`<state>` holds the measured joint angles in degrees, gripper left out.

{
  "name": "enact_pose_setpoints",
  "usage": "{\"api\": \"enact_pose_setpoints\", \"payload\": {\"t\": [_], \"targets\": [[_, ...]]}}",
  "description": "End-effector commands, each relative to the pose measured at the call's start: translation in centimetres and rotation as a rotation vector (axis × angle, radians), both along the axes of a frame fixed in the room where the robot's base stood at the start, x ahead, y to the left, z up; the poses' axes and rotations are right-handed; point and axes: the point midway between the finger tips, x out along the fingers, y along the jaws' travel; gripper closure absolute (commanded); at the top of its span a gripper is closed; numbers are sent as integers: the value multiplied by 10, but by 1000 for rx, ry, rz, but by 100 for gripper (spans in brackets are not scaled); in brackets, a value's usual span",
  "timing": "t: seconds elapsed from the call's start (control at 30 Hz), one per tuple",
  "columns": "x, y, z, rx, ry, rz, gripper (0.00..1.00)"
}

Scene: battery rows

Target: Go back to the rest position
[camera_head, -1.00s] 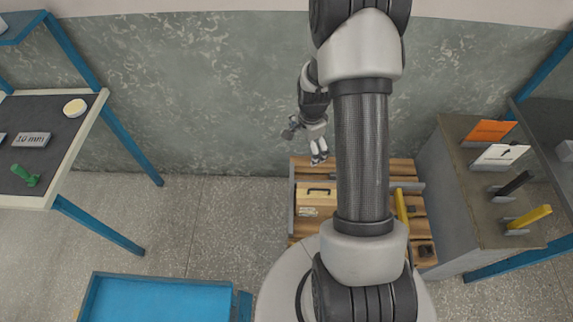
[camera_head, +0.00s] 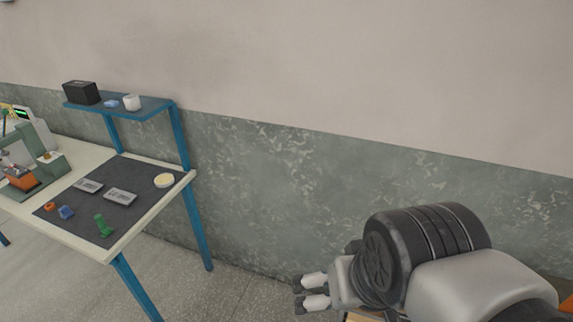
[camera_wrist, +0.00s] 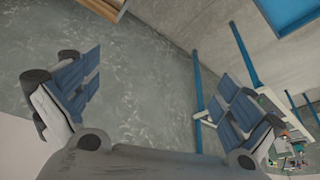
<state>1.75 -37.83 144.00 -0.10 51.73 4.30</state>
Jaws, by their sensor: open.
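My gripper (camera_head: 313,293) shows at the lower middle of the head view, its two fingers apart and nothing between them. It is in the air in front of the wall, to the right of the workbench. My arm comes in from the lower right of the head view.
A workbench (camera_head: 180,189) with a dark mat (camera_head: 125,175) stands at the left. The mat holds a green part (camera_head: 104,225), grey plates and small parts. A blue shelf (camera_head: 150,110) is above it. The wall (camera_head: 290,190) ahead is bare. A blue-edged surface (camera_wrist: 297,18) shows in the wrist view.

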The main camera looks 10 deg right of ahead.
Motion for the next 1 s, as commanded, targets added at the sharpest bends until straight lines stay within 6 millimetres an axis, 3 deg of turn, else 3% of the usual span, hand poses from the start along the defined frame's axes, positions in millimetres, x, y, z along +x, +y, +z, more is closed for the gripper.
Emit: {"api": "enact_pose_setpoints", "payload": {"t": [0.2, 0.83, 1.0], "targets": [[-20, 7, 2, -29, -22, 97, 0], [-20, 6, 2, -29, -22, 97, 0], [-20, 6, 2, -29, -22, 97, 11]]}}
